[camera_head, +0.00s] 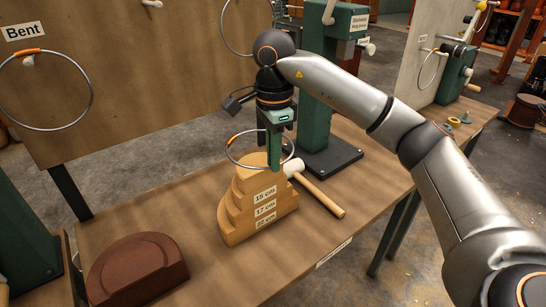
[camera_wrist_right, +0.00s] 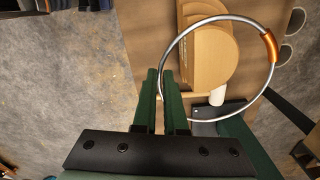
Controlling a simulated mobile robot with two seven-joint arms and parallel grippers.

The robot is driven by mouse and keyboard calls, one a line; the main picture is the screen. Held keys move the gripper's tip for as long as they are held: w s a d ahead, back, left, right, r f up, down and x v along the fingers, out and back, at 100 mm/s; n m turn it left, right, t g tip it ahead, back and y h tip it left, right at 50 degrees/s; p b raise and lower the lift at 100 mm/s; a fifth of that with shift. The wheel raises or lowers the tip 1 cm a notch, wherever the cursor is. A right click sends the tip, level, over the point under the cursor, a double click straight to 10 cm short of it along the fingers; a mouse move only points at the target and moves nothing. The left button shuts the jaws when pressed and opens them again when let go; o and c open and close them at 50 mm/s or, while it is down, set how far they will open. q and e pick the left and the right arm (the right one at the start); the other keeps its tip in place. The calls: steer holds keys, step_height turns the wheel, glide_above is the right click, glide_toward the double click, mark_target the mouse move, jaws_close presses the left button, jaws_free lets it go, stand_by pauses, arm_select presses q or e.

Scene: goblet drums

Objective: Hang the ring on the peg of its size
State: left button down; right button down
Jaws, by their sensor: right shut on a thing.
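My right gripper (camera_head: 274,150) is shut on the near rim of a thin silver ring (camera_head: 236,138) with an orange section. The ring is held around or just above the top of a stepped wooden block (camera_head: 240,215) labelled 15, 17 and 22 cm; I cannot tell whether they touch. In the right wrist view the ring (camera_wrist_right: 273,48) runs from between the fingers (camera_wrist_right: 159,92) and overlaps the block (camera_wrist_right: 210,65). A similar ring (camera_head: 91,97) hangs on a peg (camera_head: 28,62) beside a "Bent" label. A bare peg (camera_head: 151,3) sticks out at the board's top. My left gripper is not in view.
A wooden mallet (camera_head: 318,194) lies right of the block. A green stand (camera_head: 330,110) with a dark base stands behind it. A brown curved block (camera_head: 135,268) sits at the front left. The upright board (camera_head: 130,80) backs the bench. Another ring (camera_head: 225,35) hangs behind my arm.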

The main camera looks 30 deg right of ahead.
steer(key=s, duration=0.9)
steer(key=shift+s+d+b, duration=0.3)
steer(key=shift+s+d, duration=0.1)
